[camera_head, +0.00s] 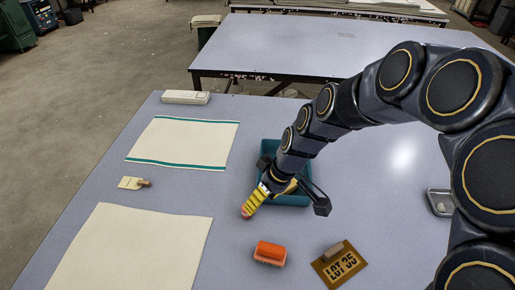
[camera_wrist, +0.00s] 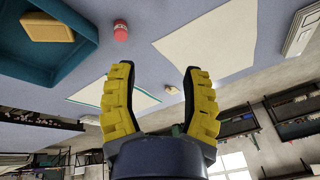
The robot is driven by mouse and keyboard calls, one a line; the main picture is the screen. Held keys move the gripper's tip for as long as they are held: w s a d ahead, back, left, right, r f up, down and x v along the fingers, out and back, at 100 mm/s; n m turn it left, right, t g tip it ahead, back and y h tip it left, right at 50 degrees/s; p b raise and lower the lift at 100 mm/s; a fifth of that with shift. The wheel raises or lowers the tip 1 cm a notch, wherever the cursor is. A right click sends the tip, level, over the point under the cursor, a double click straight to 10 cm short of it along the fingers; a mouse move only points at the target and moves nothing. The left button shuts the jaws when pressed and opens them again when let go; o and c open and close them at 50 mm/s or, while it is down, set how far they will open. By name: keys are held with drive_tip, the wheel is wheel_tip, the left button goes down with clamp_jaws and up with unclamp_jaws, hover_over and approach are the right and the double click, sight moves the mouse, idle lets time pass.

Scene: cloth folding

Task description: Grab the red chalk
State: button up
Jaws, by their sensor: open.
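The red chalk (camera_wrist: 120,31) is a short red cylinder with a paler end, standing on the table beside the teal bin (camera_wrist: 92,22) in the wrist view. In the head view a small pinkish-red bit of the chalk (camera_head: 247,211) shows at the tip of my yellow-fingered gripper (camera_head: 254,201); the rest is hidden. In the wrist view my gripper (camera_wrist: 157,70) has its two yellow fingers wide apart with nothing between them. The chalk lies beyond the tip of the left finger there, apart from it.
The teal bin (camera_head: 296,201) is right behind my gripper and holds a yellowish block (camera_wrist: 47,27). Cream cloths (camera_head: 135,250) lie to the left, with a white box (camera_head: 185,97) beyond.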

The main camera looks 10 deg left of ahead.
drive_tip(key=w+a+f+n, duration=0.1)
drive_tip(key=w+f, duration=0.2)
drive_tip(key=f, duration=0.1)
drive_tip(key=w+a+f+n+t, duration=0.1)
drive_tip(key=w+f, duration=0.1)
drive_tip(key=f, duration=0.3)
drive_tip(key=w+a+f+n, duration=0.1)
drive_tip(key=w+f, duration=0.2)
drive_tip(key=f, duration=0.1)
drive_tip(key=shift+w+a+f, duration=0.15)
drive_tip(key=shift+w, duration=0.2)
drive_tip(key=shift+t, duration=0.3)
drive_tip(key=shift+x, duration=3.95)
clamp_jaws()
